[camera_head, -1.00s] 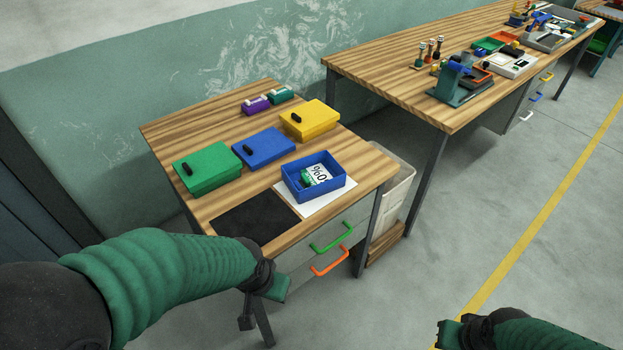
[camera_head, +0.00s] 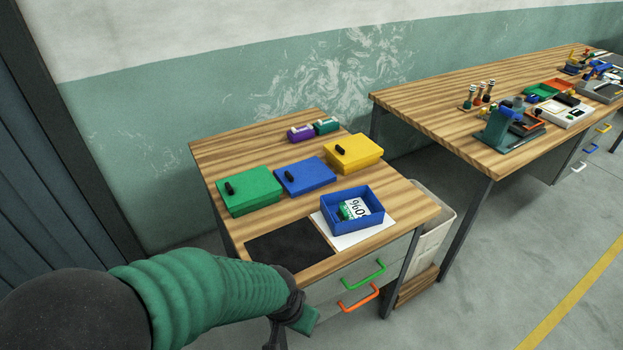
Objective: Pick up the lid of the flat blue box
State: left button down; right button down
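A flat blue piece with a black handle (camera_head: 305,177) lies on the small wooden table, between the green and yellow boxes. Whether it is a lid alone or a lid on a shallow box I cannot tell. An open blue box (camera_head: 368,222) stands in front of it to the right, with a white printed card and a green item inside. My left gripper (camera_head: 291,332) is low at the table's front edge, well apart from the blue piece. It is partly cut off by the bottom edge, and its opening is unclear. My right gripper is out of view.
A green box (camera_head: 250,190) and a yellow box (camera_head: 355,153) flank the blue piece. Purple (camera_head: 301,133) and teal (camera_head: 327,125) items lie behind. A black mat (camera_head: 290,247) and a white sheet (camera_head: 362,238) lie in front. A longer cluttered bench (camera_head: 440,105) stands right.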

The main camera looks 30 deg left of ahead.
aim_at(297, 179)
jog(key=i+u, duration=0.15)
jog(key=u, duration=0.25)
jog(key=i+l+u, duration=0.1)
jog(key=u, duration=0.3)
jog(key=i+l+u, duration=0.15)
jog(key=u, duration=0.25)
jog(key=i, duration=0.1)
